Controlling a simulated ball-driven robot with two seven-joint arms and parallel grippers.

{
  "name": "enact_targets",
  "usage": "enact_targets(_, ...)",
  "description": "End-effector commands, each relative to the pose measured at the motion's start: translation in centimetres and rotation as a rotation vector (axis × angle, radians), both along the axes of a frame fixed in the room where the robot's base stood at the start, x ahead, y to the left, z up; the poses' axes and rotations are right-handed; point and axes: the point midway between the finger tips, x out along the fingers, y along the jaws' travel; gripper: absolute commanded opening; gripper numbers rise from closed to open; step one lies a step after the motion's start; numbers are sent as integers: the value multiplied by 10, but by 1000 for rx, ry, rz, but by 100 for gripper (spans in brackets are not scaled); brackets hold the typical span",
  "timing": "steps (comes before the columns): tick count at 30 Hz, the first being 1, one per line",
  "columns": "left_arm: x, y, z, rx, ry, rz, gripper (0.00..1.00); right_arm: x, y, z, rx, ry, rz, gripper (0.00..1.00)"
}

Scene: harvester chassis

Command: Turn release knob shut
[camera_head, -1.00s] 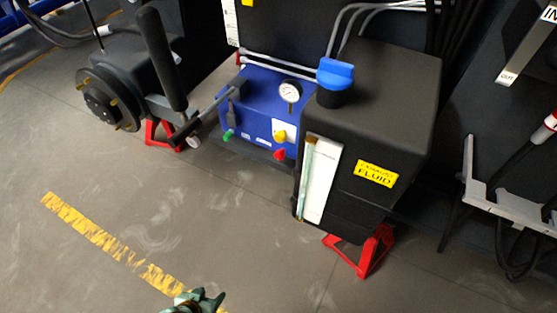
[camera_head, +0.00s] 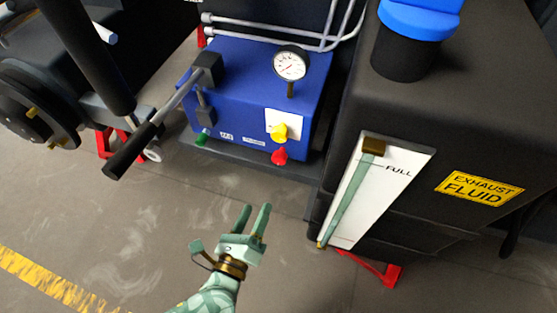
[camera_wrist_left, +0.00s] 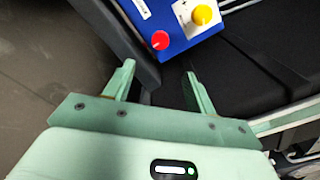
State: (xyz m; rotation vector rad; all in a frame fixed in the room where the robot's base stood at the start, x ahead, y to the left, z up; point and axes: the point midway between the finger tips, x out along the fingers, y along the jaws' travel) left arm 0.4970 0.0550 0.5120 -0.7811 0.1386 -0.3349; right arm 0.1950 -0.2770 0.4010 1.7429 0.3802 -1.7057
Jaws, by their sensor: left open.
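The blue pump box (camera_head: 255,90) carries a red knob (camera_head: 279,156) low on its front edge, a yellow knob (camera_head: 278,131) on a white plate just above it, and a green knob (camera_head: 202,137) at its left. I cannot read which is the release knob. My left gripper (camera_head: 254,208) is open and empty, below and in front of the red knob, apart from it. In the left wrist view, the red knob (camera_wrist_left: 160,40) lies beyond the gap between the open fingers (camera_wrist_left: 160,72), with the yellow knob (camera_wrist_left: 203,14) up and right. My right gripper is not in view.
The black exhaust fluid tank (camera_head: 450,130) with its blue cap (camera_head: 420,15) stands close on the right. A pump lever with a black handle (camera_head: 130,152) sticks out at left. A gauge (camera_head: 290,65) stands on the box. The floor in front is clear.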

Motion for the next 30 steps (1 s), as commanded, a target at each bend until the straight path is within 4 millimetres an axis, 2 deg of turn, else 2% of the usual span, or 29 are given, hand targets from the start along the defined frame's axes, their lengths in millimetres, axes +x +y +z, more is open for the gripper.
enact_targets(12,96,-36,-4,2,1,-1,56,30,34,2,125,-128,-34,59)
enact_targets(16,119,-44,-3,4,1,-1,56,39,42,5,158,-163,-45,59)
enact_targets(21,135,-50,-3,5,0,-1,56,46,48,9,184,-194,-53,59)
enact_targets(30,139,-52,-1,7,-1,-1,56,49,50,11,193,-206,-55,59)
